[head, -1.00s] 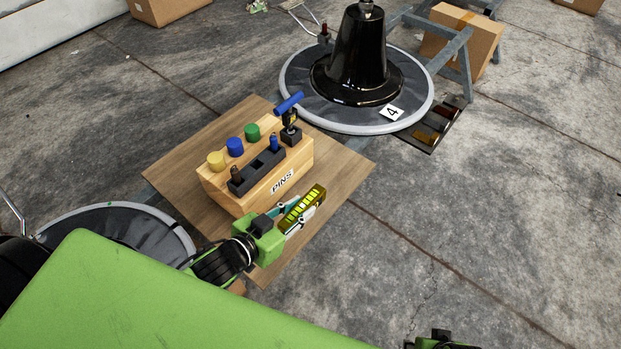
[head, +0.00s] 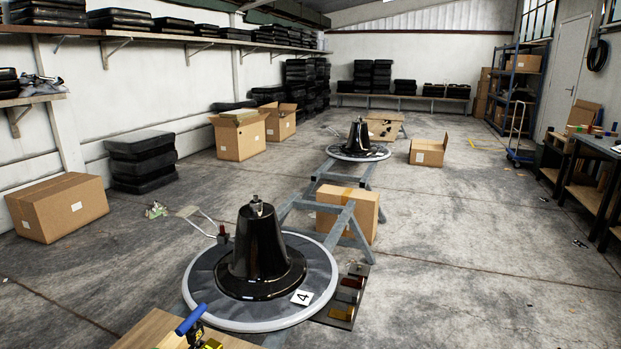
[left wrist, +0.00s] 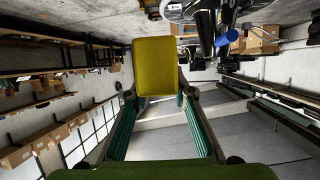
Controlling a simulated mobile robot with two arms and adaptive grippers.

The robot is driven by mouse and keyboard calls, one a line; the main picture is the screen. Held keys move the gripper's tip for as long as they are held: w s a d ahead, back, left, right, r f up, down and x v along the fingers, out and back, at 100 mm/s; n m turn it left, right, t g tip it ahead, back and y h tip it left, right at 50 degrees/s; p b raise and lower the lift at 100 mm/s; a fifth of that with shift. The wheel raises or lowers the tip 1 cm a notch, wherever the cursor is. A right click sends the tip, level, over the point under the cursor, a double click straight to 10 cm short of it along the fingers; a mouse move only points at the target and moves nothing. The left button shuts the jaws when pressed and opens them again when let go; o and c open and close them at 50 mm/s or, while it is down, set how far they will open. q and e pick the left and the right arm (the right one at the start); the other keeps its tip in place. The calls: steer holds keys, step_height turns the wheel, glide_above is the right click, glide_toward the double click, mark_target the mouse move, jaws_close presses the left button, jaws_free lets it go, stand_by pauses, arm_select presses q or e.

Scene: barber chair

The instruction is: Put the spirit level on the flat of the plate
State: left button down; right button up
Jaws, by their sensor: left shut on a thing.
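The spirit level is a yellow bar (left wrist: 156,66), held between the teal-lined fingers of my left gripper (left wrist: 158,108) in the left wrist view. Only a small yellow bit of the level (head: 212,344) shows at the bottom edge of the head view. A white card marked 4 (head: 301,298) lies on the plate's front right. The level is apart from the plate. My right gripper is out of view.
A blue-handled tool (head: 191,320) stands at the wooden board (head: 150,330), near the plate. A dark tray (head: 347,298) lies right of the plate. A grey metal frame (head: 345,225) and a cardboard box (head: 348,210) are behind it.

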arm_select(q)
steer(key=s+d+r+m+g+h+p, duration=0.2)
steer(key=s+d+r+m+g+h, duration=0.25)
steer(key=s+r, duration=0.5)
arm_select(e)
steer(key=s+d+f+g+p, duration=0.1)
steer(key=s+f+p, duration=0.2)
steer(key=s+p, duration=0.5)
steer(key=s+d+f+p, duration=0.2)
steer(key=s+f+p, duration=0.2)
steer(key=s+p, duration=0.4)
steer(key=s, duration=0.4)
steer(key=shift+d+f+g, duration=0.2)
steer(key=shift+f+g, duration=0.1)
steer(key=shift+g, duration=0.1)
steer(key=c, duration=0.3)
arm_select(q)
step_height(320, 180, up, 12)
steer(key=w, duration=0.2)
steer(key=shift+a+r+m, duration=0.2)
steer(key=shift+a+m, duration=0.15)
steer(key=shift+a, duration=0.1)
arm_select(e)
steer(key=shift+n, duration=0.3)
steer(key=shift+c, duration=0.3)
